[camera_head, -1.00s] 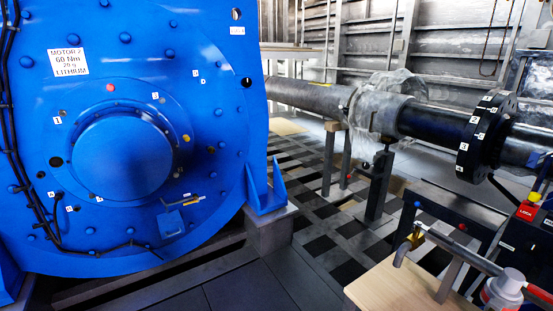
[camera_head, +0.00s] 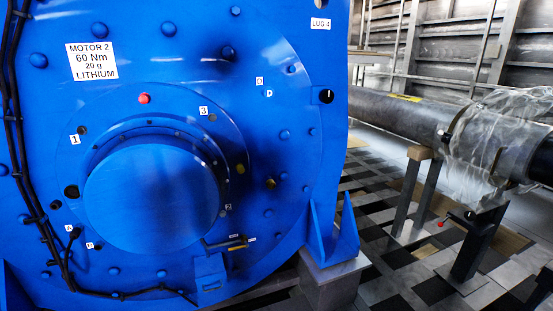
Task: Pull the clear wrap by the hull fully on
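The clear wrap (camera_head: 495,135) is at the right in the head view, crumpled and translucent around the long grey shaft (camera_head: 400,112). The wrap hangs loosely below the shaft, over the top of a support stand. Its right end is cut off by the frame edge, where a black part of the shaft shows. The hull is probably the ribbed grey metal wall (camera_head: 435,70) behind the shaft. Neither of my grippers is in view.
A big blue motor (camera_head: 270,150) labelled MOTOR 2 fills the left and middle. Dark support stands (camera_head: 478,245) hold up the shaft. A blue bracket (camera_head: 335,235) stands on a grey block. Patterned floor (camera_head: 400,262) lies open between motor and stands.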

